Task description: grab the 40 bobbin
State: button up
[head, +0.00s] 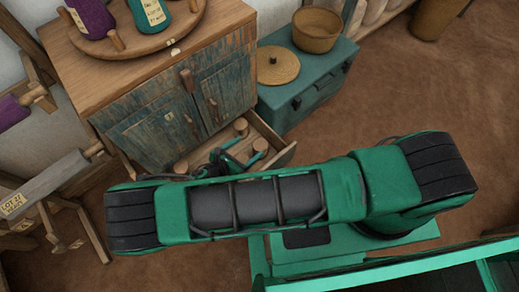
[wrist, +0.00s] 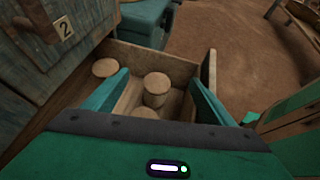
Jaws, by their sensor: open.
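Several plain wooden bobbins stand in an open drawer (wrist: 170,62) under the cabinet. In the wrist view one bobbin (wrist: 156,84) stands between my fingers. In the head view my arm hides part of the drawer (head: 272,138) and my gripper (head: 249,148).
The wooden cabinet (head: 160,120) has worn blue doors, and a turntable (head: 150,36) with purple and green spools on top. A teal chest (head: 305,90) with a basket (head: 317,28) and round lid stands beside it. The drawer's walls surround the fingers.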

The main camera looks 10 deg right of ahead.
send_near(259, 145)
jog(key=shift+s+d, duration=0.1)
jog(key=shift+d, duration=0.15)
jog(key=shift+d+f, duration=0.1)
jog(key=shift+f, duration=0.3)
jog(key=shift+x, duration=3.6)
jog(key=shift+r, duration=0.15)
jog(key=c, duration=1.7)
jog(key=shift+r, duration=0.1)
